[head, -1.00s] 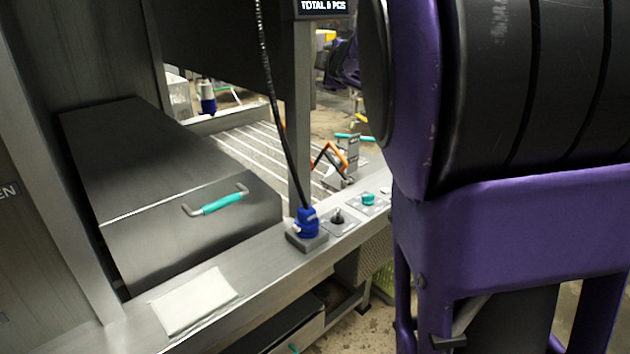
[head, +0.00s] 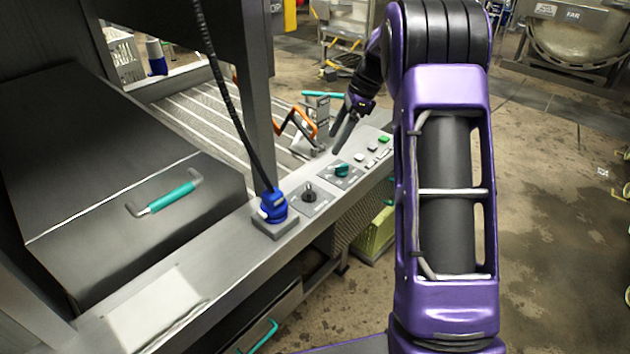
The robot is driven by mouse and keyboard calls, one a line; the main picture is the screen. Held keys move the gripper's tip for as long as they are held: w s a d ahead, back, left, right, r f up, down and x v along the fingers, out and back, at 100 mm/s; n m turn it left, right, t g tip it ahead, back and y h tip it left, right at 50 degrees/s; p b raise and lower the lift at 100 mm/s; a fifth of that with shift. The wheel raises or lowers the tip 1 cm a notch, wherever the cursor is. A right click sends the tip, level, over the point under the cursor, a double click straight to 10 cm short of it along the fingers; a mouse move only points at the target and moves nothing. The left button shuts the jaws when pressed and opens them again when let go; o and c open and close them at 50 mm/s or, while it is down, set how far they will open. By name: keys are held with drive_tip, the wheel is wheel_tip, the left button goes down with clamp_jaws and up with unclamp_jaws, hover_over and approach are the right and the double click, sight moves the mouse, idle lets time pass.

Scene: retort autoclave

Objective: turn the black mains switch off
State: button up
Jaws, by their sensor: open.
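The black mains switch (head: 309,193) is a small dark knob on a grey plate on the steel ledge, between the blue plug and a teal knob. My gripper (head: 341,137) is open and empty. It points down above the ledge, up and to the right of the switch in the head view, near the teal knob (head: 342,170). The gripper and the switch appear apart. The exact height of the fingertips above the ledge is hard to tell.
A blue plug (head: 273,206) with a black cable stands left of the switch. Small push buttons (head: 372,147) lie to its right. An orange-handled item (head: 299,124) stands behind the ledge. A steel box with a teal handle (head: 170,195) is at left.

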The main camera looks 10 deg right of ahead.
sight(309, 190)
drive_tip(key=b+x, duration=0.1)
drive_tip(key=x, duration=1.6)
drive_tip(key=shift+s+d+b, duration=0.1)
drive_tip(key=shift+s+b, duration=0.05)
drive_tip(key=shift+b, duration=0.2)
clamp_jaws()
